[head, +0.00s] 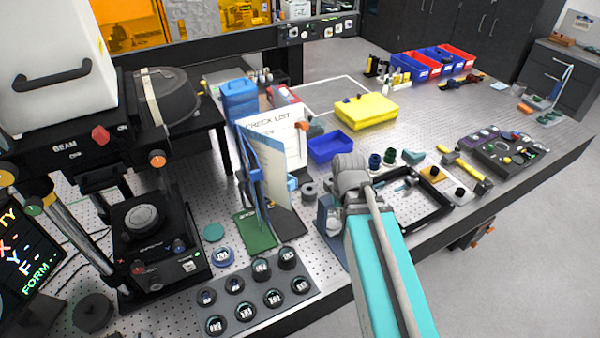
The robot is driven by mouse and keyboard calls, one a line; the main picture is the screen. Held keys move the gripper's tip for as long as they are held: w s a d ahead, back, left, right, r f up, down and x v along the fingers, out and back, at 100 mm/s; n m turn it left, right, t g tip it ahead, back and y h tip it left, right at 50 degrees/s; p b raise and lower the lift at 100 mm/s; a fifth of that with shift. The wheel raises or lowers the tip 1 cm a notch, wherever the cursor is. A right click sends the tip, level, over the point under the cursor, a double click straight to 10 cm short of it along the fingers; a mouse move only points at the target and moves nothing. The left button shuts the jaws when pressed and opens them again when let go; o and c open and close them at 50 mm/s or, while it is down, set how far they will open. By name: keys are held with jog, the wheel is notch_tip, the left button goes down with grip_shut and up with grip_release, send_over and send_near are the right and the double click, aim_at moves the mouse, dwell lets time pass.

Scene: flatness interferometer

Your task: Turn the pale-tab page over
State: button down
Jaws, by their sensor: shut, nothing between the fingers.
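A check list booklet stands upright on the bench left of my arm. Its white CHECK LIST sheet (284,128) faces the camera. In front of it a pale-blue page (270,165) stands nearly edge-on in a blue frame (246,184), with a dark panel beside it. A small orange tab (302,125) shows at the white sheet's right edge. I cannot make out a pale tab. My teal arm reaches in from the lower right and ends in a grey wrist right of the booklet, apart from it in the picture. My gripper's fingers are hidden behind the wrist.
A tray of dark round pieces (211,325) and a green mat (253,232) lie in front. The interferometer stand (150,262) is at left.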

jog(key=w+a+r+m+g+y+p, duration=0.1)
jog(key=w+a+r+m+p, duration=0.2)
jog(key=w, duration=0.6)
jog(key=w+a+r+m+g+y+p, duration=0.1)
jog(key=w+a+r+m+p, duration=0.2)
jog(key=w+r+m+p, duration=0.2)
jog(key=w+r+p, duration=0.3)
jog(key=w+r, duration=0.1)
jog(key=w, duration=0.1)
jog(key=shift+m, duration=0.4)
jog(key=shift+f, duration=0.2)
jog(key=s+a+f+b, duration=0.4)
jog(key=f+b, duration=0.5)
jog(key=shift+s+a+b, duration=0.2)
jog(key=shift+a+b, duration=0.05)
jog(key=shift+b, duration=0.05)
